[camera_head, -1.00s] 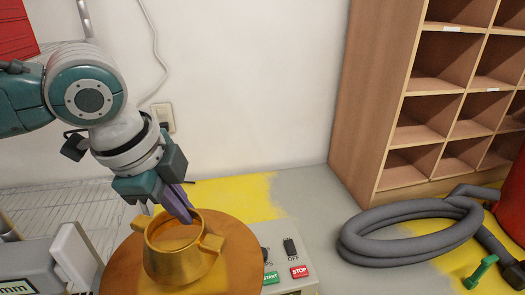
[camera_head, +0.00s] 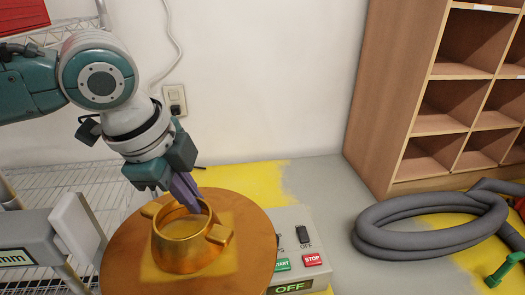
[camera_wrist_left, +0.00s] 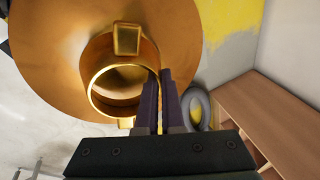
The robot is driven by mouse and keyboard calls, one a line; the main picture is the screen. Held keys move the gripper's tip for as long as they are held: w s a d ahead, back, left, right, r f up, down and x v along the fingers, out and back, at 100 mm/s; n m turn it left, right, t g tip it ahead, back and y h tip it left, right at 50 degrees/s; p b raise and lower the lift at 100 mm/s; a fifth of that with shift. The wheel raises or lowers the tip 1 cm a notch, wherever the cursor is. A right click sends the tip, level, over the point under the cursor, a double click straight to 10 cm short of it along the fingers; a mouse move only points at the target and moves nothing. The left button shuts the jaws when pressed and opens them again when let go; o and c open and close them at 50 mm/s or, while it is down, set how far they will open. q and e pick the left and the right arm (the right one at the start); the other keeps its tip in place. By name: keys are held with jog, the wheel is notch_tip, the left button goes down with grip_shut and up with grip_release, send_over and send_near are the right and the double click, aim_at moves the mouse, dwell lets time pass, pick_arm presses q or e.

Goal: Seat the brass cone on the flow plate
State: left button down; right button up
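The brass cone (camera_head: 183,250) is a shiny open-topped cup with two lugs on its rim. It is upright over the round orange-brown flow plate (camera_head: 125,255), near its middle. I cannot tell whether its base touches the plate. My left gripper (camera_head: 192,203) reaches down to the cone's back rim. In the left wrist view, its dark purple fingers (camera_wrist_left: 159,105) are close together, with the right wall of the cone (camera_wrist_left: 90,62) running between them; they look shut on it. The plate (camera_wrist_left: 45,55) also shows there. My right gripper is not in view.
A control panel right of the plate has a green START button (camera_head: 282,265), a red STOP button (camera_head: 312,260) and a display (camera_head: 290,288) reading OFF. A grey coiled hose (camera_head: 420,240) lies farther right, before a wooden shelf (camera_head: 400,95). A grey device (camera_head: 50,240) stands left.

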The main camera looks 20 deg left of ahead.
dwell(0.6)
pick_arm(q)
jog(key=shift+f+p, duration=0.3)
jog(key=shift+f, duration=0.05)
dwell(0.5)
jog(key=shift+p, duration=0.3)
jog(key=shift+f, duration=0.15)
dwell(0.8)
jog(key=c, duration=1)
grip_release()
jog(key=shift+f, duration=0.1)
notch_tip(320, 180, up, 5)
jog(key=p, duration=0.5)
